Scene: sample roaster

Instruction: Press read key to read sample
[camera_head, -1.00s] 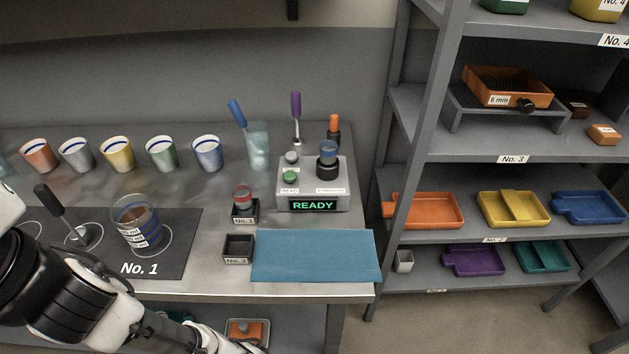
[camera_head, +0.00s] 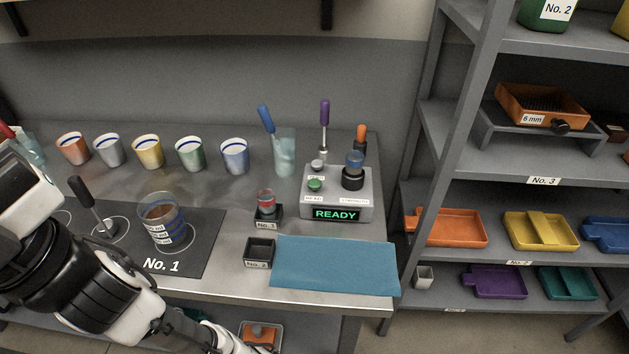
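The reader (camera_head: 338,207) is a grey box at the back right of the bench, its black display (camera_head: 336,214) showing green "READY". A green key (camera_head: 315,185) sits on its left top above a small label that seems to say READ. A grey knob or key (camera_head: 317,166) is behind it. A blue-topped sample cup (camera_head: 354,160) stands in the round black holder (camera_head: 352,180) on the reader's right. My arm crosses the lower left and runs out at the bottom edge. My gripper is out of view, well left of and in front of the reader.
A red-topped cup (camera_head: 266,203) stands in the No. 1 holder (camera_head: 268,217); the No. 2 holder (camera_head: 260,253) is empty. A blue mat (camera_head: 335,266) lies bare before the reader. A glass with a blue-handled tool (camera_head: 284,158) stands left of it. Shelves (camera_head: 447,150) rise at right.

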